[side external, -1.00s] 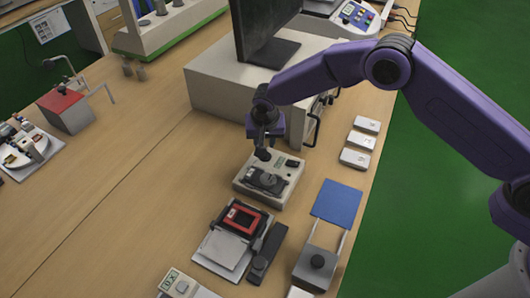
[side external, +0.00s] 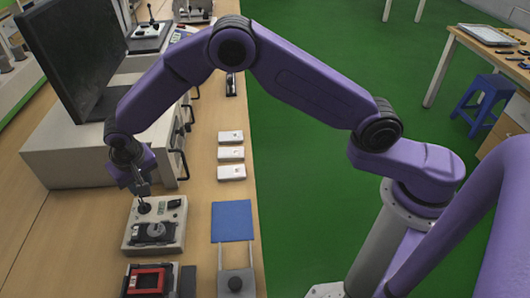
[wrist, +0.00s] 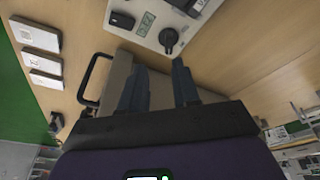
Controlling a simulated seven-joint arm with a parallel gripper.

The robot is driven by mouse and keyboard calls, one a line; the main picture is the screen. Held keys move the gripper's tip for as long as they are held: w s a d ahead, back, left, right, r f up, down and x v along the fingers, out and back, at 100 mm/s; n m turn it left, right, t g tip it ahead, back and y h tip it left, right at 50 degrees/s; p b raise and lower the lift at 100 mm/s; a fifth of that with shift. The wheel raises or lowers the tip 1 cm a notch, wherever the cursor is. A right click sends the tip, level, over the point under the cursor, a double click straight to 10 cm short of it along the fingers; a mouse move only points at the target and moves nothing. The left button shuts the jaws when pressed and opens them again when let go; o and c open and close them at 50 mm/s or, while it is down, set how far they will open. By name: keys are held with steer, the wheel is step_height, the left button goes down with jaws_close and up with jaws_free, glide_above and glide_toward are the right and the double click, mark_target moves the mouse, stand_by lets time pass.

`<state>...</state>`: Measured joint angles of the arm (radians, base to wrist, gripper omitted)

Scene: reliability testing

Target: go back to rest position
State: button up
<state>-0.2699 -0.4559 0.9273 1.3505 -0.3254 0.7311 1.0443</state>
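My gripper (side external: 143,187) hangs over the back edge of a light-coloured test device (side external: 128,236), in front of the white cabinet. In the wrist view my gripper (wrist: 159,66) has its two dark fingers apart with nothing between them. The device (wrist: 138,8) lies beyond the fingertips there, with a black round knob (wrist: 169,39) clear of them. In the side view a dark fixture (side external: 154,232) sits on top of the device. The small gap between fingertips and device is hard to judge.
A white cabinet (side external: 60,160) with handles carries a black monitor (side external: 75,50) close behind my gripper. Several small white boxes (side external: 231,154) and a blue plate (side external: 231,221) lie to the right. A red-framed fixture (side external: 146,281) stands in front. A blue stool (side external: 483,103) stands on the green floor.

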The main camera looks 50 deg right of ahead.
steer(key=s+d+r+n, duration=0.4)
steer(key=s+d+r, duration=0.2)
steer(key=s+r, duration=0.3)
steer(key=s+d+r+n+g, duration=0.1)
steer(key=s+d+n, duration=0.3)
steer(key=s+d, duration=0.7)
steer(key=s+d+r+n+g+y, duration=0.1)
steer(key=s+d+r+n, duration=0.3)
steer(key=s+d, duration=0.7)
steer(key=s+n, duration=0.1)
steer(key=s, duration=0.5)
steer(key=shift+d+r+n+g, duration=0.2)
steer(key=shift+n+g, duration=0.1)
steer(key=shift+g, duration=0.1)
